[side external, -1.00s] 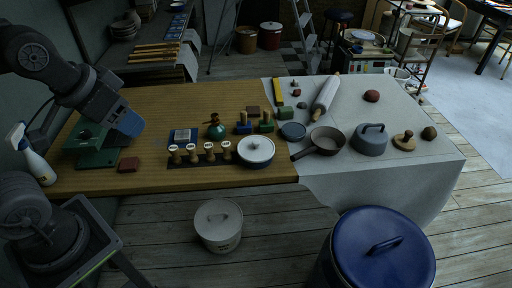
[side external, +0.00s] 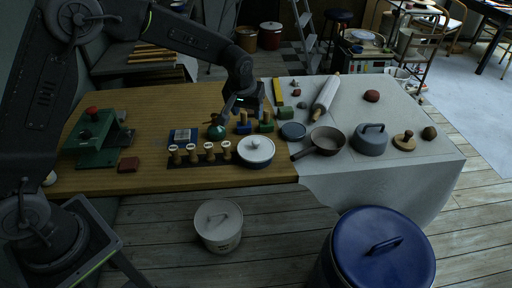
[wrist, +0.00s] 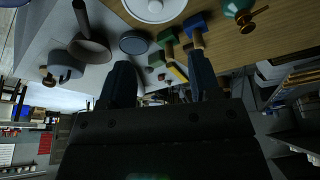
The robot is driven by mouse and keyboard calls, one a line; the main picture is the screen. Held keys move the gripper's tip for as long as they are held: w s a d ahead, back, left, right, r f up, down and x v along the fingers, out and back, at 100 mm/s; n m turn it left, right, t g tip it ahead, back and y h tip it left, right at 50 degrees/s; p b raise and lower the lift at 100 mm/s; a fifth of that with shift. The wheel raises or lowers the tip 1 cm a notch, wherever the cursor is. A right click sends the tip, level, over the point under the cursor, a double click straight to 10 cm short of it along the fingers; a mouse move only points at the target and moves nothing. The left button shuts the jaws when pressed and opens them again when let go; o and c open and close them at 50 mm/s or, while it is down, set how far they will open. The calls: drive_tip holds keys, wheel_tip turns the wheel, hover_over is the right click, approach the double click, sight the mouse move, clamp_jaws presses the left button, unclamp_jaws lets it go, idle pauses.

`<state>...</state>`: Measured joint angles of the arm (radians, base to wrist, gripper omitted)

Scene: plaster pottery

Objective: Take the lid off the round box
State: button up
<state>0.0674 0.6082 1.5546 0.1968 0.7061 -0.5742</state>
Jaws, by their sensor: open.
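The round box (side external: 255,154) is white with a dark rim band and stands near the front edge of the wooden tabletop. Its white lid (side external: 256,147), with a small knob, sits on top. In the wrist view the lid (wrist: 157,9) shows at the top edge, partly cut off. My gripper (side external: 243,104) is above the table, behind the box and apart from it. In the wrist view my gripper (wrist: 160,62) has its two fingers spread with nothing held between them.
A green bottle (side external: 216,130) and a rack of wooden-handled stamps (side external: 205,158) stand left of the box. Blue and green blocks (side external: 265,126) stand behind it. A dark disc (side external: 293,131) and a pan (side external: 326,139) lie to the right.

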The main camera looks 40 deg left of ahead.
sight(256, 141)
drive_tip(key=x, duration=1.6)
drive_tip(key=shift+w+d+f, duration=0.2)
drive_tip(key=shift+d+f, duration=0.05)
drive_tip(key=shift+c, duration=0.3)
drive_tip(key=c, duration=0.9)
drive_tip(key=shift+r, duration=0.15)
drive_tip(key=shift+c, duration=0.2)
